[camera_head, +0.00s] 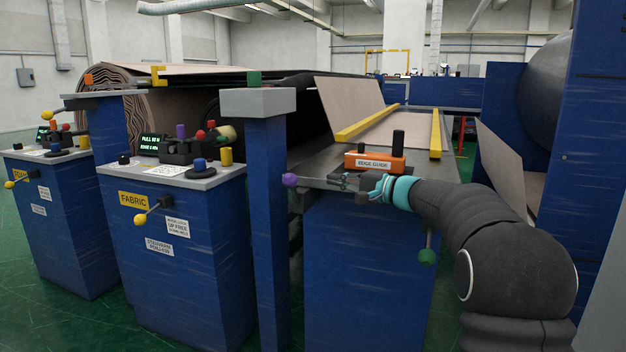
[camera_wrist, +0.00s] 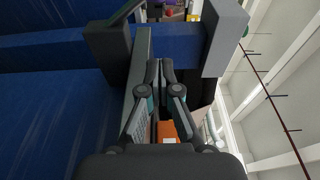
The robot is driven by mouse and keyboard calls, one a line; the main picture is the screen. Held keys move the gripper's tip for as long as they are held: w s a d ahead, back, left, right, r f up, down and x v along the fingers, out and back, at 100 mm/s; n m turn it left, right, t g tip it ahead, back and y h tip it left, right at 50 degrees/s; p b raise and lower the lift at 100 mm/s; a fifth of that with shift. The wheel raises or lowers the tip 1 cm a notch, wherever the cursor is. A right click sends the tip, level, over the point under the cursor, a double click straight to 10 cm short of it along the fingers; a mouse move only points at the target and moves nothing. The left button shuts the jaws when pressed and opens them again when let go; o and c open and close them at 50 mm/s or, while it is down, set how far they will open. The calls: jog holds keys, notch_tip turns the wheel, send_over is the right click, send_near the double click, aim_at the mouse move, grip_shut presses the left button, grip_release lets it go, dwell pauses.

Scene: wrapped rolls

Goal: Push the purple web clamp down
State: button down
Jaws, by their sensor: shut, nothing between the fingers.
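The purple web clamp shows in the head view as a purple ball knob (camera_head: 289,179) at the left end of a thin, nearly level grey bar, in front of the blue post. My gripper (camera_head: 338,181) reaches in from the right at about the knob's height, its fingers pointing left toward it. Its fingers are shut and empty; in the wrist view the fingertips (camera_wrist: 159,66) are together. The fingers and the grey bar overlap in the head view, so I cannot tell whether they touch. I cannot make out the purple knob for certain in the wrist view.
The blue post (camera_head: 268,220) with a grey cap stands just left of my gripper. An orange edge guide box (camera_head: 374,162) sits on the table behind my wrist. A green knob (camera_head: 427,257) hangs below my forearm. A console (camera_head: 185,235) with levers stands at the left.

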aim_at(294, 191)
jog(key=p+x, duration=0.2)
jog(key=x, duration=0.8)
jog(key=shift+s, duration=0.95)
jog(key=shift+s+a, duration=0.2)
jog(key=shift+s, duration=0.35)
jog(key=shift+s+a, duration=0.15)
jog(key=shift+s, duration=0.4)
jog(key=shift+s+f+b, duration=0.1)
jog(key=shift+f+b, duration=0.1)
jog(key=shift+b, duration=0.4)
